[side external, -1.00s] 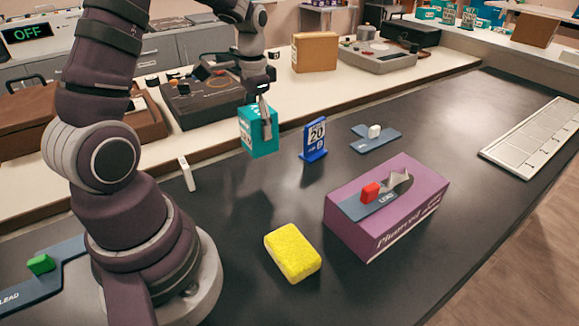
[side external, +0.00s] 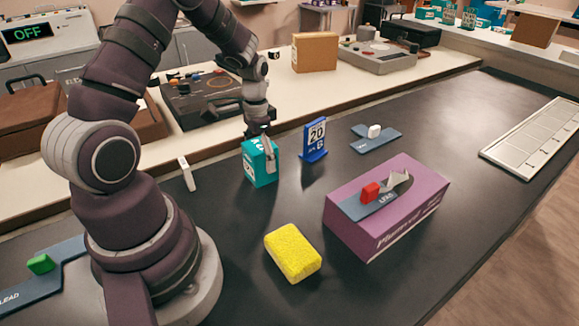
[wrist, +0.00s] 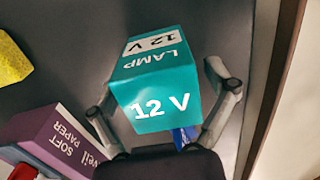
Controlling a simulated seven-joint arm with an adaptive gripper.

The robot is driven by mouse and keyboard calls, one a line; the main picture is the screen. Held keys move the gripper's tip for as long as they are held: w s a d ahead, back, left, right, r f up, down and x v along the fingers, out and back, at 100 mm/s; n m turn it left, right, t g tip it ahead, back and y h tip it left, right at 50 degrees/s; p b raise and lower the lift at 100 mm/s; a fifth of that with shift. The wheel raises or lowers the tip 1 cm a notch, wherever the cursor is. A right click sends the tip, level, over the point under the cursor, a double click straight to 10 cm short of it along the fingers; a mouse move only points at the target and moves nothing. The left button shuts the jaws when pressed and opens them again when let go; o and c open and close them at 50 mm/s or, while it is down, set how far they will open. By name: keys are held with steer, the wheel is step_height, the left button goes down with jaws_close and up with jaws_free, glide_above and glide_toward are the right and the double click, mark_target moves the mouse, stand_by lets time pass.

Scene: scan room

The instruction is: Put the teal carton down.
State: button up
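The teal carton (side external: 259,167) stands upright on the dark table top, just left of the blue calendar stand. In the wrist view the carton (wrist: 160,95) shows "12 V" on its near face and "LAMP" on another. My gripper (side external: 268,160) is low over the carton, with its fingers down around it. In the wrist view my gripper (wrist: 158,88) has one finger on each side, with a narrow dark gap between each finger and the carton. It looks open. The carton's underside is hidden.
The blue calendar stand (side external: 315,142) is close to the carton's right. A yellow sponge (side external: 292,252) and a purple box (side external: 390,210) lie nearer the camera. A small white upright piece (side external: 187,174) stands to the left. The table beyond the purple box is mostly clear.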

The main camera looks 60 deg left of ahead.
steer(key=shift+r, duration=0.1)
step_height(320, 180, up, 12)
steer(key=shift+d+r, duration=0.1)
steer(key=s+d+r+t, duration=0.2)
steer(key=s+d, duration=0.1)
steer(key=d, duration=0.3)
steer(key=s+d+r+t, duration=0.3)
steer(key=s+d, duration=0.1)
steer(key=d, duration=0.3)
steer(key=shift+s+d+t, duration=0.25)
steer(key=shift+d+t, duration=0.05)
